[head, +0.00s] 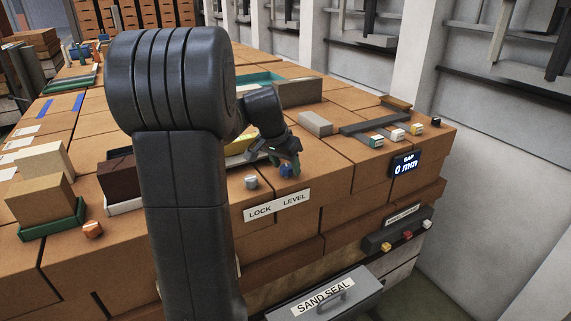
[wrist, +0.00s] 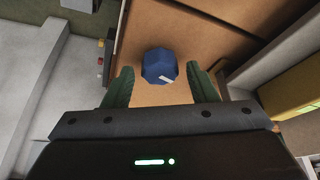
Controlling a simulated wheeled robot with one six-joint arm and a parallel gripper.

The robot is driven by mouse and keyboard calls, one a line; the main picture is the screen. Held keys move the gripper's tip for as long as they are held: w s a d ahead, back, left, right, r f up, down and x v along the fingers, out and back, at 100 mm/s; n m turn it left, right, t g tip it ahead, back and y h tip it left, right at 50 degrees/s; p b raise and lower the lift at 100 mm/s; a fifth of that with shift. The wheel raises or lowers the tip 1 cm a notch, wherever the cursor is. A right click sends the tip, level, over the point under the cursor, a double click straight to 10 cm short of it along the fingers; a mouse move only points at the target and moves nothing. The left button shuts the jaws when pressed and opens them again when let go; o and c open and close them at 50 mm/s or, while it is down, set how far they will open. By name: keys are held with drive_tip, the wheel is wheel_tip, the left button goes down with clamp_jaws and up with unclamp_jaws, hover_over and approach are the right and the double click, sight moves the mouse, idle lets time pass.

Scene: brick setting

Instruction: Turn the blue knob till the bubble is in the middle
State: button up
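The blue knob (wrist: 160,66) has a white mark pointing to the lower right in the wrist view. My gripper (wrist: 160,74) is open, with one green finger on each side of the knob and a visible gap to each. In the head view my gripper (head: 284,160) is over the blue knob (head: 289,170), which is partly covered, above the LEVEL end of the label (head: 277,205). A yellow part (head: 240,146) behind my arm may belong to the level, but I cannot tell. I cannot make out a bubble in either view.
A grey knob (head: 251,182) stands left of the blue one, above LOCK. Small coloured blocks (head: 397,135) and a grey block (head: 315,123) lie to the right. My arm hides the middle of the brick surface.

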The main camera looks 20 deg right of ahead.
idle(0.3)
drive_tip(key=v, duration=1.3)
drive_tip(key=shift+r+b, duration=0.3)
drive_tip(key=shift+b, duration=0.1)
drive_tip(key=shift+s+a+f, duration=0.1)
drive_tip(key=shift+s+a, duration=0.05)
drive_tip(key=x, duration=1.3)
drive_tip(key=shift+d+f+p, duration=0.2)
drive_tip(key=shift+f+p, duration=0.1)
drive_tip(key=shift+p, duration=0.1)
